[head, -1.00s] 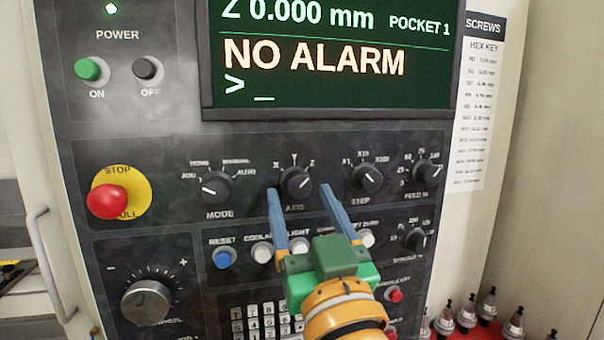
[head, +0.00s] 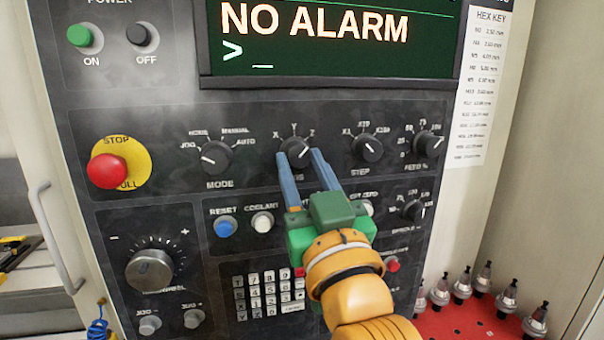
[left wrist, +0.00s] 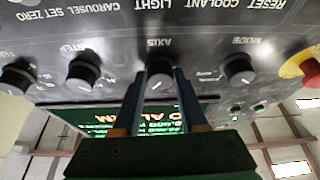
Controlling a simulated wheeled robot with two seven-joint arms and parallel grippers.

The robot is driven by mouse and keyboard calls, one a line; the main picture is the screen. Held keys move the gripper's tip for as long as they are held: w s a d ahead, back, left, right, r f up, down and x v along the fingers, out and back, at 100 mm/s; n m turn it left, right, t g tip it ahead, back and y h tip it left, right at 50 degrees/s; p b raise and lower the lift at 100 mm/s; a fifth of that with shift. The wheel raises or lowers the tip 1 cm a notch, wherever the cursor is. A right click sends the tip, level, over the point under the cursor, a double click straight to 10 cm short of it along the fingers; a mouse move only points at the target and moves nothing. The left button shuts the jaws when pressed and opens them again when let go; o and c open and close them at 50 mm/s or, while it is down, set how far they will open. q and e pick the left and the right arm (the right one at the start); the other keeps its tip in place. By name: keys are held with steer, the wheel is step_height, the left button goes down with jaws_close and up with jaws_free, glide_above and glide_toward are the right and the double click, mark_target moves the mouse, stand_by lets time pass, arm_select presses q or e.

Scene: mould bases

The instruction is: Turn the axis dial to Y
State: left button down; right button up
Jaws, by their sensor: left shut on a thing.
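The axis dial (head: 295,147) is a black round knob on the dark control panel, with X, Y and Z marked around its top. Its white mark points up and to the right, toward Z. My left gripper (head: 298,156) has its two blue fingers shut on the axis dial, one on each side. In the left wrist view, which shows the panel upside down, the axis dial (left wrist: 160,70) sits between the fingertips (left wrist: 156,76). The fingers hide part of the AXIS label in the head view. My right gripper is not in view.
The mode dial (head: 216,156) is to the left and the step dial (head: 369,148) to the right. A red stop button (head: 107,171) is at the far left. Coolant (head: 262,221) and reset (head: 225,227) buttons lie below. The screen (head: 330,45) reads NO ALARM.

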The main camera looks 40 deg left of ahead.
arm_select(q)
steer(key=n+b, duration=0.1)
steer(key=n+g+y+b, duration=0.1)
steer(key=n+b, duration=0.1)
steer(key=shift+w+d+f, duration=0.1)
steer(key=shift+f, duration=0.25)
steer(key=shift+r+n+g+b, duration=0.15)
steer(key=shift+n+g+b, duration=0.55)
steer(key=shift+n, duration=0.5)
steer(key=n, duration=0.1)
steer(key=n+g, duration=0.1)
steer(key=n+b, duration=0.1)
steer(key=shift+w+d+r+y, duration=0.1)
steer(key=shift+r+y, duration=0.15)
steer(key=shift+y, duration=0.15)
steer(key=shift+r+n+g, duration=0.1)
steer(key=shift+n+g, duration=0.7)
steer(key=shift+n, duration=0.8)
steer(key=shift+c, duration=2.2)
jaws_free()
steer(key=shift+w, duration=0.1)
